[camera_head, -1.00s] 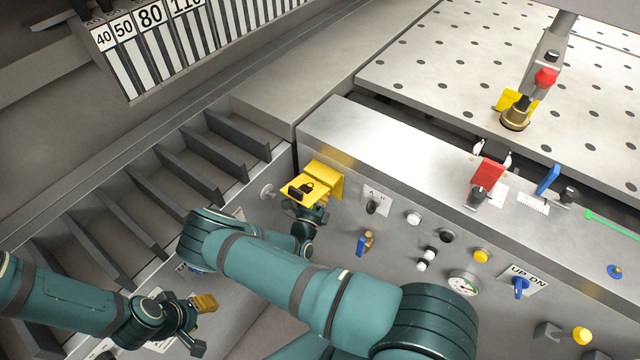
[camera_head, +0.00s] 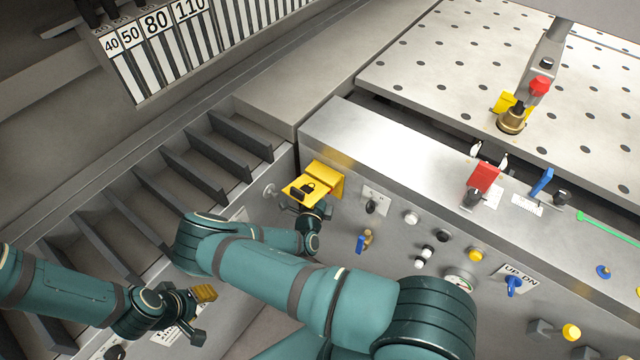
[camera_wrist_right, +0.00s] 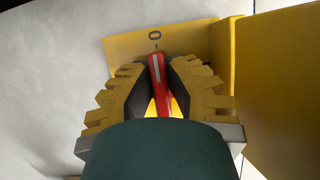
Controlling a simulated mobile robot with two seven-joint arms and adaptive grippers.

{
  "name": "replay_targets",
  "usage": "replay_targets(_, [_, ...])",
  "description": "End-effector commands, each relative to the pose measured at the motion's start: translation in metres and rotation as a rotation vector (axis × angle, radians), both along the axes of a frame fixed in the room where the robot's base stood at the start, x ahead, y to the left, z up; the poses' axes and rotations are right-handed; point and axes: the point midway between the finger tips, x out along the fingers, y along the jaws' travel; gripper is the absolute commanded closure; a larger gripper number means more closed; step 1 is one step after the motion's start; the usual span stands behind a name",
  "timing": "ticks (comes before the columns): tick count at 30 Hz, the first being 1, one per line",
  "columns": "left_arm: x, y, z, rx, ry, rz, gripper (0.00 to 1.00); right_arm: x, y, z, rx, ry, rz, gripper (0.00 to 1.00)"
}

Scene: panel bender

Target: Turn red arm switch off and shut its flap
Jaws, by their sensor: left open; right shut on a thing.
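The red arm switch (camera_wrist_right: 156,72) shows in the right wrist view as a red lever with a pale stripe. The stripe points toward the 0 mark on its yellow plate (camera_wrist_right: 122,47). My right gripper (camera_wrist_right: 163,82) is shut on the lever, a pad on each side. The yellow flap (camera_head: 303,188) stands open, sticking out from the panel, with a dark padlock sign; its yellow side also fills the right of the wrist view (camera_wrist_right: 280,90). In the head view my right gripper (camera_head: 311,213) is under the flap, and the lever is hidden. My left gripper (camera_head: 195,312) is open and empty at lower left.
The grey console (camera_head: 400,150) carries a red-covered switch (camera_head: 482,178), a blue lever (camera_head: 542,181), and several buttons and knobs. A blue-handled valve (camera_head: 362,243) is right of my right gripper. Dark slotted fins (camera_head: 190,168) lie left. A perforated table (camera_head: 460,60) is behind.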

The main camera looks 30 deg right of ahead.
Motion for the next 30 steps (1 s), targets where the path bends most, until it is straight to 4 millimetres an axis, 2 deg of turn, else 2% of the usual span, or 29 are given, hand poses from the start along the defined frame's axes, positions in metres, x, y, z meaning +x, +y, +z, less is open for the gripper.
replay_targets(17, [-0.0002,0.0001,0.0018,0.000,0.000,0.000,0.53,0.0007,-0.0011,0.0015,-0.016,0.027,-0.001,1.00])
replay_targets(18, [-0.0002,0.0001,0.0018,0.000,0.000,0.000,0.53,0.0007,-0.0011,0.0015,-0.016,0.027,-0.001,0.75])
replay_targets(20, [-0.0002,0.0001,0.0018,0.000,0.000,0.000,0.53,0.0005,-0.0011,0.0013,-0.016,0.027,-0.001,0.56])
replay_targets(30, [-0.0002,0.0000,0.0017,0.000,0.001,0.000,0.53,0.0002,-0.0004,0.0002,-0.013,0.028,0.000,0.56])
